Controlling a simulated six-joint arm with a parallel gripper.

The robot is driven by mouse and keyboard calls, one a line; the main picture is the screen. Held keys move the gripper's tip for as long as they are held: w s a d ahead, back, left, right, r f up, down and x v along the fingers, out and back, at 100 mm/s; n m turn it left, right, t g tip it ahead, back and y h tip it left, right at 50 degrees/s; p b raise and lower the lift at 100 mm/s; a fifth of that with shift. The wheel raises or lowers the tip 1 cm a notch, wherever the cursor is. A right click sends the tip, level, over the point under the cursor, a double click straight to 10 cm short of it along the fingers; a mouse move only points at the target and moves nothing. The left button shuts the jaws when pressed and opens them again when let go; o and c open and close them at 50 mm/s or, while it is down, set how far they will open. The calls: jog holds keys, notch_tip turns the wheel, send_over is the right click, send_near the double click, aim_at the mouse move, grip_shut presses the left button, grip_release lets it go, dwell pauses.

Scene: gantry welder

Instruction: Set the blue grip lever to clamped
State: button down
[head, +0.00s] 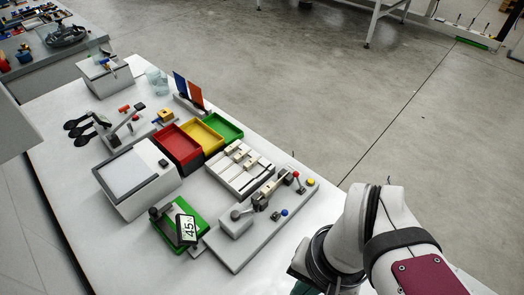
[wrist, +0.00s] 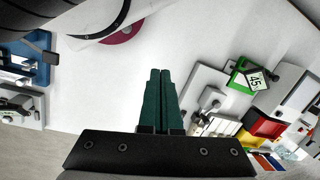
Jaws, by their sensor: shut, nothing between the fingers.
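A small blue knob (head: 284,212) shows on a grey-based fixture (head: 240,262) at the table's front middle in the head view. It looks like the blue grip lever, but its clamped or open position cannot be told. A red-knobbed lever (head: 296,174) and a yellow button (head: 311,182) are on the same fixture. My gripper (wrist: 160,72) has two dark green fingers, together and empty in the wrist view. The fixture (wrist: 194,84) lies right of the fingers there, apart from them; its blue knob cannot be made out. In the head view my arm hides most of the gripper.
A green stand with a "45" display (head: 186,229) sits left of the fixture. A white slotted block (head: 240,170) and red (head: 178,146), yellow (head: 201,136) and green (head: 225,128) trays stand behind. A blue fixture (wrist: 38,58) is at the wrist view's left. White table between is clear.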

jog(key=w+d+f+m+y, duration=0.45)
jog(key=w+m+y, duration=0.25)
jog(key=w+m, duration=0.2)
jog(key=w+d+f+m+t+y, duration=0.1)
jog(key=w+d+f+m+t, duration=0.2)
jog(key=d+f+m+t, duration=0.5)
jog(key=shift+w+d+m, duration=0.3)
jog(key=shift+d+m, duration=0.6)
jog(key=shift+d, duration=0.05)
jog(key=shift+a, duration=0.1)
send_near(281, 214)
jog(key=f, duration=0.4)
jog(key=shift+w+d, duration=0.15)
jog(key=shift+d, duration=0.1)
jog(key=shift+w+a+r, duration=0.15)
jog(key=shift+w+a, duration=0.2)
jog(key=shift+a, duration=0.15)
jog(key=shift+w+a+r, duration=0.15)
jog(key=shift+w+a, duration=0.25)
jog(key=shift+a, duration=0.15)
jog(key=shift+w+a+r, duration=0.25)
jog(key=shift+w+a, duration=0.2)
jog(key=shift+a, duration=0.1)
